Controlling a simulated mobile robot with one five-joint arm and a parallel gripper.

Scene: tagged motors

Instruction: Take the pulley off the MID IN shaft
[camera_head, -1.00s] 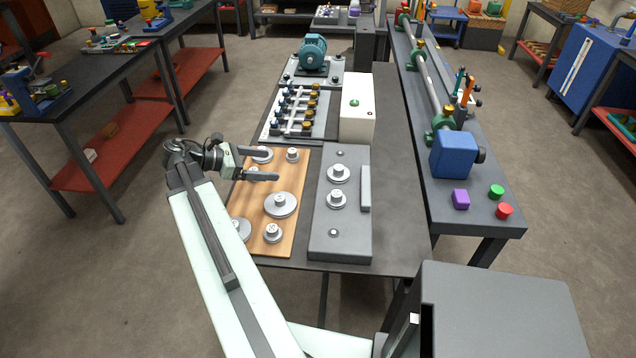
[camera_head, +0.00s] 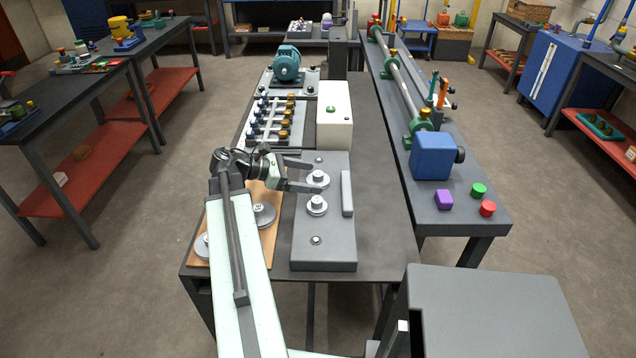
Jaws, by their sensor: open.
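A grey block (camera_head: 330,255) carries a row of shafts. Two light-grey pulleys sit on its middle shafts: a farther pulley (camera_head: 318,179) and a nearer pulley (camera_head: 317,205). No shaft label is readable, so I cannot tell which is MID IN. My gripper (camera_head: 311,176) comes in from the left, open and empty. Its two fingers point right, with the tips at the far and near sides of the farther pulley in the picture. I cannot tell how high the tips are or whether they touch it. The end shafts, far (camera_head: 319,160) and near (camera_head: 316,240), carry no pulley.
A wooden board (camera_head: 262,248) with loose pulleys lies left of the block, partly hidden by my arm. A raised grey bar (camera_head: 347,193) runs along the block's right side. A white box (camera_head: 334,130) stands behind. The dark bench (camera_head: 385,200) to the right is clear.

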